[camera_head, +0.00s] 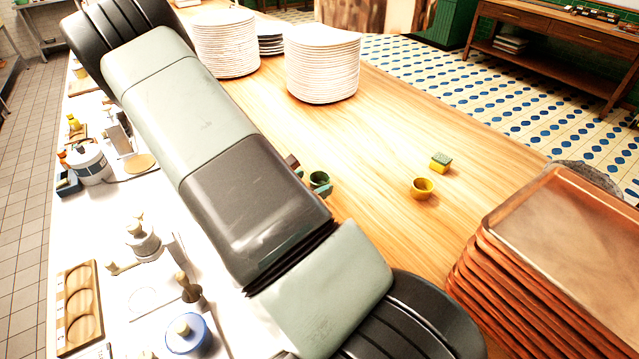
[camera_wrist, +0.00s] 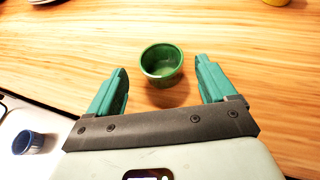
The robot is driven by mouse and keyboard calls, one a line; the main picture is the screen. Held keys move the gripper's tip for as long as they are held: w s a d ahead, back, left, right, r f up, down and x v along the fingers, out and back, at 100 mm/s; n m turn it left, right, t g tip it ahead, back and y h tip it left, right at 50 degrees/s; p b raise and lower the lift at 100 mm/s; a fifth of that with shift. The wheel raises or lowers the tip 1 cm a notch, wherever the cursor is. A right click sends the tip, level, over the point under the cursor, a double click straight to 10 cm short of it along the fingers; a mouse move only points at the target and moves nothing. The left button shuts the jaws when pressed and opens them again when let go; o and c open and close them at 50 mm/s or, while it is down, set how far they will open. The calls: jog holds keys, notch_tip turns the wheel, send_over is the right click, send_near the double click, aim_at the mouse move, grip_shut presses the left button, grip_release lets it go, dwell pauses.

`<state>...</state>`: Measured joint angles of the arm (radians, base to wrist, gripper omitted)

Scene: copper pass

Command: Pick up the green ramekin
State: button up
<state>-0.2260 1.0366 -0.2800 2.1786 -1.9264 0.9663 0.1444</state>
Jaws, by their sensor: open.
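The green ramekin (camera_wrist: 161,64) stands upright and empty on the wooden counter in the wrist view. It also shows in the head view (camera_head: 319,181), just right of my arm and partly hidden. My gripper (camera_wrist: 162,78) is open, with its two teal fingers pointing toward the ramekin. The ramekin lies a little beyond and between the fingertips in the picture, and nothing is held. In the head view my arm hides most of the gripper.
Plate stacks (camera_head: 323,62) are at the back, and a stack of copper trays (camera_head: 560,230) is at the right. The wood around the ramekin is mostly clear.

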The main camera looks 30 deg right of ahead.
aim_at(325, 178)
jog(key=x, duration=0.4)
jog(key=shift+d, duration=0.1)
jog(key=shift+s, duration=0.1)
jog(key=c, duration=1.1)
